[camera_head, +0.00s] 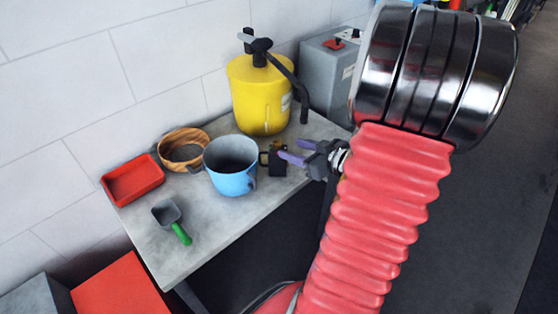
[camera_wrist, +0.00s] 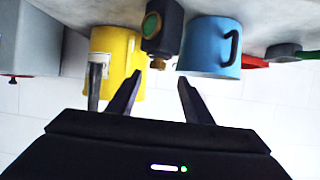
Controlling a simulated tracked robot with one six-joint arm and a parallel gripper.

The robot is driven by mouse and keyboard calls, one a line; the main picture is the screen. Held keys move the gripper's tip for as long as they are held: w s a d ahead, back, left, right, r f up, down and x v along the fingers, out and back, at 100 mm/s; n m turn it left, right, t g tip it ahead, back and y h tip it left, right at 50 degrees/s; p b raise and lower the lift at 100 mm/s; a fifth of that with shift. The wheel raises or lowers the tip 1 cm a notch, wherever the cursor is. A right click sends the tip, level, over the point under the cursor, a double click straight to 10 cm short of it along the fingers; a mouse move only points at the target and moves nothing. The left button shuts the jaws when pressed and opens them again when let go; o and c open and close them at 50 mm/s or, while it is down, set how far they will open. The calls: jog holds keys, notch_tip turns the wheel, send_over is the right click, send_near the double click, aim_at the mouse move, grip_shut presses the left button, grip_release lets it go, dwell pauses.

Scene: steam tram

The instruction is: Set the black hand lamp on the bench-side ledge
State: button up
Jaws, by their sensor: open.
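The black hand lamp (camera_head: 277,160) stands on a grey ledge (camera_head: 190,256) against the tiled wall, just right of a blue mug. In the wrist view, which is upside down, the lamp (camera_wrist: 167,33) shows a round green lens with a brass-coloured rim. My gripper (camera_head: 290,149) is open, with purple fingers pointing left at the lamp from close by. In the wrist view my gripper (camera_wrist: 160,77) has its fingertips apart, with the lamp ahead of the gap. Nothing is held. I cannot tell whether a fingertip touches the lamp.
The blue mug (camera_head: 231,177) and a yellow canister (camera_head: 258,97) with a black hose stand close to the lamp. A wooden bowl (camera_head: 183,153), red tray (camera_head: 133,181) and green-handled scoop (camera_head: 172,222) lie farther left. A grey box (camera_head: 329,74) stands behind.

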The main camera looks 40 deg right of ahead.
aim_at(280, 144)
jog(key=shift+x, duration=1.85)
jog(key=shift+d+x, duration=0.2)
jog(key=shift+x, duration=2.4)
jog(key=shift+c, duration=0.7)
grip_shut()
